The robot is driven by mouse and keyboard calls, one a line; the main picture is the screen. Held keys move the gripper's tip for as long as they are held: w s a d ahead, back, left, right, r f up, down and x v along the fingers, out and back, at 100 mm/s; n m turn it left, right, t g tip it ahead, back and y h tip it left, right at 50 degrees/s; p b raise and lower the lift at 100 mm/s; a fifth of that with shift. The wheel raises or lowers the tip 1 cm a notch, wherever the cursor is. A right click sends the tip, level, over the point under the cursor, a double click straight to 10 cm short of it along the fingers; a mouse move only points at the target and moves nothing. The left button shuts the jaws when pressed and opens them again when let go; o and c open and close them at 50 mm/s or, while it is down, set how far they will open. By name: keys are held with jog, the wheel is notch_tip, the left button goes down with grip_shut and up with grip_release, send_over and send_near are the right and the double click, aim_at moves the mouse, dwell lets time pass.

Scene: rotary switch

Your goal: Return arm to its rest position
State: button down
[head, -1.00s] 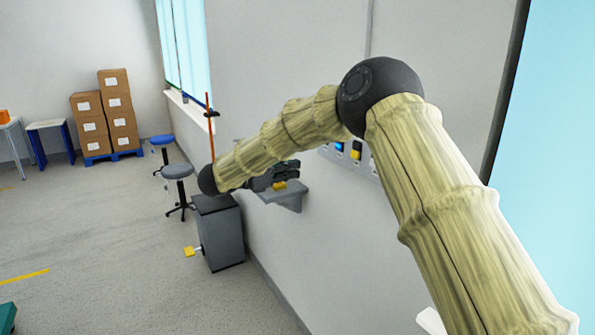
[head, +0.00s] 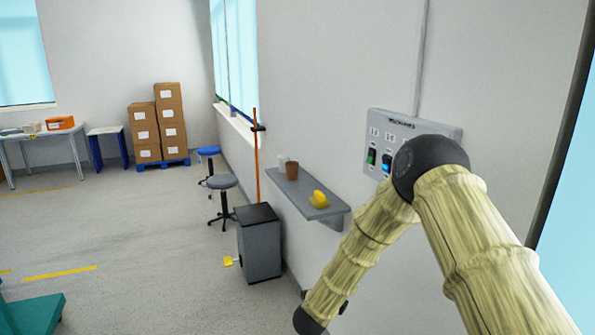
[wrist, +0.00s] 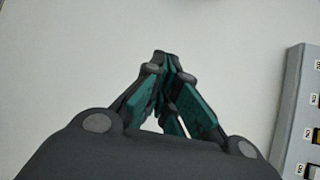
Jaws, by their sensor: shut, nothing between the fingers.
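My gripper (wrist: 163,65) shows in the wrist view with its fingertips together, shut and empty, in front of a plain pale wall. In the head view my arm bends at its dark elbow and its forearm hangs down to the lower middle; the gripper itself is mostly hidden behind the forearm. The grey switch panel (head: 374,125) is on the wall, partly hidden behind my elbow. Its edge also shows at the right of the wrist view (wrist: 297,120), apart from the gripper.
A grey wall shelf (head: 290,195) holds a yellow object (head: 320,199), a brown cup (head: 292,171) and a white cup. Below stands a grey bin (head: 260,250). Stools, stacked boxes (head: 169,115) and a table (head: 62,131) are further back. The floor at left is mostly clear.

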jog(key=s+d+f+n+g+y, duration=0.25)
jog(key=s+f+n, duration=0.45)
jog(key=s+f, duration=0.35)
jog(key=s+d+f+n+g+y, duration=0.1)
jog(key=s+f+n+g+y, duration=0.15)
jog(key=s+f+n, duration=0.65)
jog(key=s+d+f+n+g+y, duration=0.1)
jog(key=s+n+g, duration=0.1)
jog(key=s, duration=0.9)
jog(key=s+d+f+n+g+y, duration=0.1)
jog(key=s+d+f+n+g, duration=0.1)
jog(key=s, duration=1)
jog(key=s+d+f+n+g+y, duration=0.1)
jog(key=s+n, duration=0.4)
jog(key=s, duration=0.7)
jog(key=d+f+g, duration=0.1)
jog(key=g, duration=0.1)
jog(key=shift+f+n+g, duration=0.25)
jog(key=shift+n+g, duration=0.15)
jog(key=shift+a, duration=0.1)
